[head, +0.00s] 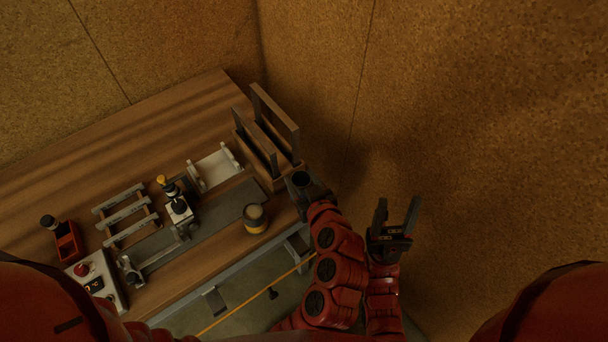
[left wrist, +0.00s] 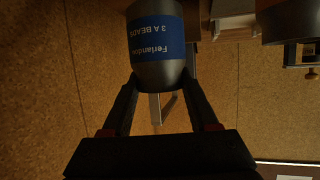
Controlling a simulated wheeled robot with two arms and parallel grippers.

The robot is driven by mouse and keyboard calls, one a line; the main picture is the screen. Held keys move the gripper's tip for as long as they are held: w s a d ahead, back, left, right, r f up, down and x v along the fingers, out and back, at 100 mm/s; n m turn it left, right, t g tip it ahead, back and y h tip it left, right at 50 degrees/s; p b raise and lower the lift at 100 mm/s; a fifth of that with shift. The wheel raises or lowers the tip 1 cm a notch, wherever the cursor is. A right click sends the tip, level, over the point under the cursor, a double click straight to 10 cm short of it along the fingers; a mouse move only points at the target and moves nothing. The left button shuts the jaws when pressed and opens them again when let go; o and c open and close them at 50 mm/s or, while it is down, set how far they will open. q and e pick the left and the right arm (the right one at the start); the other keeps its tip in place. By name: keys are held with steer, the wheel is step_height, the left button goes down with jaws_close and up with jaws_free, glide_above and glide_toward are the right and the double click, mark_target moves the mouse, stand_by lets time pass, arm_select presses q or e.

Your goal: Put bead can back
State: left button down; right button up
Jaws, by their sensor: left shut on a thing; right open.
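The bead can (head: 299,180) is dark grey with a round top, in the head view near the right end of the bench. In the left wrist view the bead can (left wrist: 158,45) shows a blue label reading "3 A BEADS". My left gripper (head: 307,194) is shut on it; in the left wrist view its two dark fingers (left wrist: 160,88) press the can's sides. The can appears held beside the wooden rack; whether it touches anything is unclear. My right gripper (head: 394,218) is open and empty, right of the left arm, off the bench.
The wooden rack (head: 285,180) has upright panels at the bench's right end. A yellow-banded tin (head: 255,226) stands nearby. A white cradle (head: 215,167), a small clamp fixture (head: 178,208), a slatted frame (head: 125,215), a red holder (head: 68,247) and a control box (head: 100,283) lie leftward. The back of the bench (head: 60,175) is clear.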

arm_select(q)
steer(key=shift+w+d, duration=0.25)
steer(key=shift+w, duration=0.6)
steer(key=shift+w+p, duration=0.35)
steer(key=shift+p, duration=0.05)
step_height(320, 180, down, 3)
steer(key=shift+f+p, duration=0.2)
steer(key=shift+p, duration=0.5)
steer(key=shift+s+f, duration=0.1)
steer(key=shift+f, duration=0.05)
steer(key=shift+f+b, duration=0.2)
steer(key=shift+b, duration=0.15)
steer(key=shift+c, duration=0.8)
jaws_free()
steer(key=shift+r, duration=0.1)
